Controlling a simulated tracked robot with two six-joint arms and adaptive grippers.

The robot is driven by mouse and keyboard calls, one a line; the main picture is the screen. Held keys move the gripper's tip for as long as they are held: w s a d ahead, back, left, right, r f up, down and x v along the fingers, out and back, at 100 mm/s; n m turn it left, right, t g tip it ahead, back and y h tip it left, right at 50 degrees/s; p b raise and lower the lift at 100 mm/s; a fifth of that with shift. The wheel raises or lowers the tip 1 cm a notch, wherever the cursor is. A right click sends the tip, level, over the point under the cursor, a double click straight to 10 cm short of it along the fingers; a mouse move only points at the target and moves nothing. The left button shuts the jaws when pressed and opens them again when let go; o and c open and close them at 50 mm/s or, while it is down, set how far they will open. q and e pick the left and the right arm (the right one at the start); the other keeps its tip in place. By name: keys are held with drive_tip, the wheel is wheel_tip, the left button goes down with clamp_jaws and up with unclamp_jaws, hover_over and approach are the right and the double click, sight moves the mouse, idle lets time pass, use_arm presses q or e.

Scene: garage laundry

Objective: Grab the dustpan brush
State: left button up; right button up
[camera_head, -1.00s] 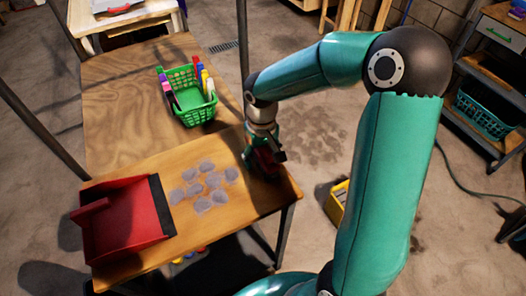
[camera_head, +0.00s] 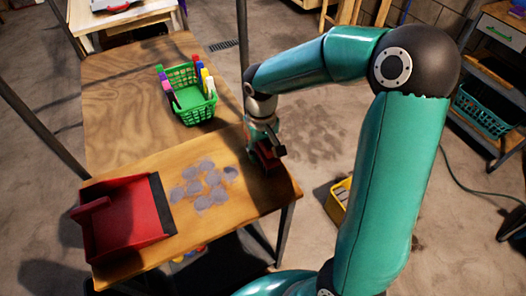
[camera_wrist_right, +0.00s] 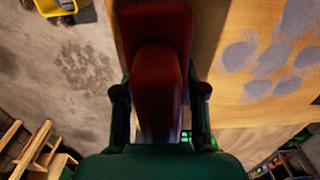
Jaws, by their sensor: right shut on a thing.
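The dustpan brush (camera_head: 266,157) is dark red and sits at the right edge of the wooden table. In the right wrist view the red brush (camera_wrist_right: 157,65) fills the space between the fingers. My right gripper (camera_head: 265,140) points down at it and is shut on it; its two fingers also show in the right wrist view (camera_wrist_right: 160,92), one on each side of the brush. The head view does not show clearly whether the brush touches the table. A red dustpan (camera_head: 125,215) with a dark front lip lies at the table's left front. My left gripper is out of view.
Several grey dust patches (camera_head: 205,180) lie between dustpan and brush. A green basket (camera_head: 181,78) with coloured bottles or markers stands farther back. A yellow container (camera_head: 338,203) is on the floor to the right. A metal post rises near the gripper.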

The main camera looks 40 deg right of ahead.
wheel_tip(320, 180, up, 19)
drive_tip(key=p, duration=0.1)
drive_tip(key=shift+f, duration=0.2)
idle(1.1)
